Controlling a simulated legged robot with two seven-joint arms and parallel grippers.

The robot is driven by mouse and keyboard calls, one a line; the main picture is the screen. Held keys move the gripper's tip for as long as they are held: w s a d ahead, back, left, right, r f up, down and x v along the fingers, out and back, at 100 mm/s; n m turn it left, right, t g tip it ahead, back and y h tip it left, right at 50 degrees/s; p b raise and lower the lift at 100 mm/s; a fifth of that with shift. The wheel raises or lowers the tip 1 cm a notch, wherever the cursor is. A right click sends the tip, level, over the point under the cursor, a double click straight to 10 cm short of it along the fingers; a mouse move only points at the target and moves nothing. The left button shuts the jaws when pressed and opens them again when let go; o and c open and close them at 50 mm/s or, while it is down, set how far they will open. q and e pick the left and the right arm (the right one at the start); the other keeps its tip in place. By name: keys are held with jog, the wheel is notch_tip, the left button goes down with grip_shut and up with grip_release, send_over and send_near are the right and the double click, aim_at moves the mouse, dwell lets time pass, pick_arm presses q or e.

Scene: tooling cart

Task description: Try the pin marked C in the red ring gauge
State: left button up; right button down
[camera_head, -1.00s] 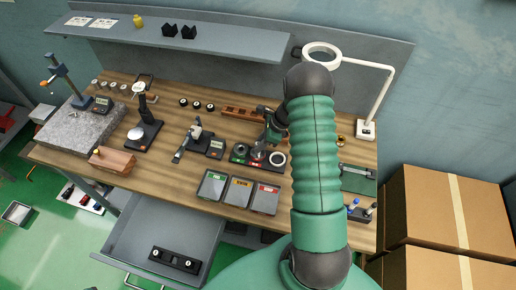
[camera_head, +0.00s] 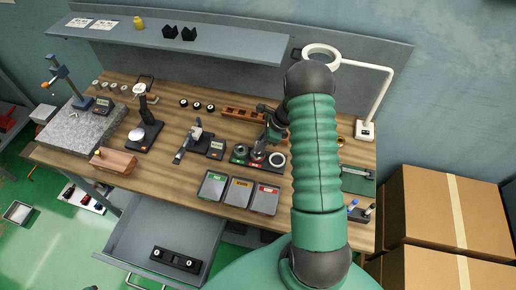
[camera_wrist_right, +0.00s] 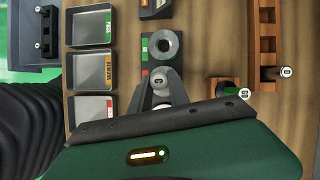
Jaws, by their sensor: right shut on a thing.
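My right gripper (camera_wrist_right: 160,92) is shut on a pin (camera_wrist_right: 158,79), whose round pale end shows between the fingertips in the right wrist view. A letter on that end is too small to read surely. In the head view the right gripper (camera_head: 263,148) is over the dark gauge base. A grey ring gauge (camera_wrist_right: 165,43) sits beside the green mark on this base. The red ring gauge (camera_head: 257,157) is under the gripper and mostly hidden, by the red mark (camera_wrist_right: 145,73). I cannot tell whether the pin is inside the red ring. My left gripper is out of view.
Three grey trays with green (camera_head: 212,186), yellow (camera_head: 238,193) and red (camera_head: 265,200) labels lie in front of the base. A wooden pin rack (camera_wrist_right: 263,40) is behind it. My right arm hides part of the bench.

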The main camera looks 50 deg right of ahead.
jog(key=shift+w+r+p, duration=0.1)
jog(key=shift+r+p, duration=0.25)
jog(key=shift+r, duration=0.15)
jog(key=shift+r, duration=0.3)
notch_tip(320, 180, up, 5)
jog(key=p, duration=0.4)
jog(key=shift+f, duration=0.1)
